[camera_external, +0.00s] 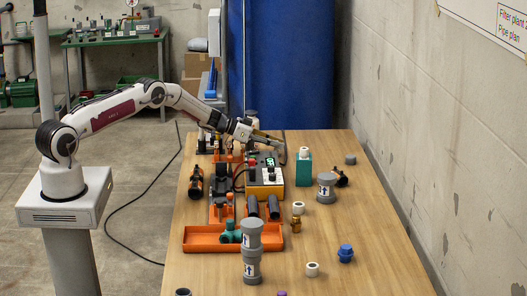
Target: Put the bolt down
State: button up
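My gripper (281,151) is over the far middle of the wooden table (350,205). It hangs just behind and above the yellow and grey box with a lit green display, left of the teal block. Its fingers are small in this view and I cannot tell whether they are open or shut. I cannot make out a bolt, either in the fingers or on the table.
The yellow box (265,182) and teal block (303,168) stand near my gripper. An orange tray (205,240) lies at the front left, with grey pipe pieces (251,262) beside it. A blue fitting (345,253) stands front right. The right side has bare room.

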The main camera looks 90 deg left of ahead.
jog(key=shift+s+d+f, duration=0.15)
jog(key=shift+d+f, duration=0.15)
jog(key=shift+f, duration=0.3)
jog(key=shift+r, duration=0.45)
jog(key=shift+r+v, duration=0.25)
jog(key=shift+v, duration=0.85)
jog(key=v, duration=0.9)
jog(key=shift+s+a+r, duration=0.15)
jog(key=shift+s+r, duration=0.1)
jog(key=shift+r, duration=0.1)
